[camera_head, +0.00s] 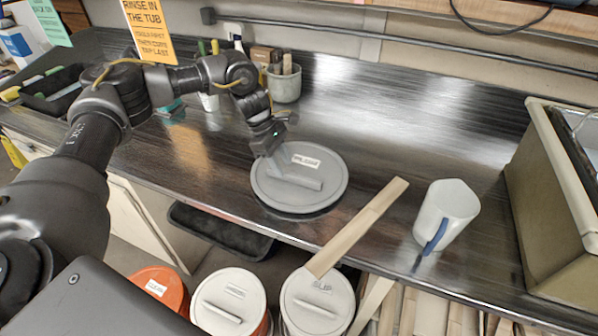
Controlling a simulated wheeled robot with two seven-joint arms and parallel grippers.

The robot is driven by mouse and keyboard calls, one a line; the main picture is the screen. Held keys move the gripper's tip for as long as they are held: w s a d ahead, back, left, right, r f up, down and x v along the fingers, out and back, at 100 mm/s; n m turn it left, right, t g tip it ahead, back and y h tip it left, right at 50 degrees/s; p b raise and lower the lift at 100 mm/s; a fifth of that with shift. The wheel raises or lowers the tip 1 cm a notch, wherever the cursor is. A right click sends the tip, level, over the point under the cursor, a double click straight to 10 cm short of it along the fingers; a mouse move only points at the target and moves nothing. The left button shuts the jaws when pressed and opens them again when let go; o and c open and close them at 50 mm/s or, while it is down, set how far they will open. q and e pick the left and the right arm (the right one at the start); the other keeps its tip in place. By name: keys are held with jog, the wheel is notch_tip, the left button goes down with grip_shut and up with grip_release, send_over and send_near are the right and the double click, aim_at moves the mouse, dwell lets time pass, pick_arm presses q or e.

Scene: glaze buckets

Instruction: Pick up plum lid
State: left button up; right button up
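A round grey lid (325,169) with a raised bar handle (298,181) and a small white label lies at the front edge of the dark counter. The label is too small to read surely, and no plum colour shows, so I cannot tell for certain that this is the plum lid. My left gripper (274,172) reaches down from the upper left over the lid's left part, at the left end of the handle. Its fingertips are small and partly merge with the grey lid, so I cannot tell whether they hold the handle. My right gripper is not in view.
A wooden stick (358,228) lies right of the lid, past the counter edge. A white pitcher (447,212) with a blue handle stands farther right, before a beige tub (545,200). Lidded buckets (228,300) stand below the edge. A tool cup (284,84) stands behind.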

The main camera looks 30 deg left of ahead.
aim_at(287, 173)
pick_arm(q)
jog(key=p+x, duration=0.1)
jog(key=x, duration=0.2)
jog(key=shift+w, duration=0.15)
jog(key=shift+d+f, duration=0.1)
jog(key=shift+f, duration=0.05)
jog(key=shift+f+b, duration=0.2)
jog(key=shift+b, duration=0.2)
grip_shut()
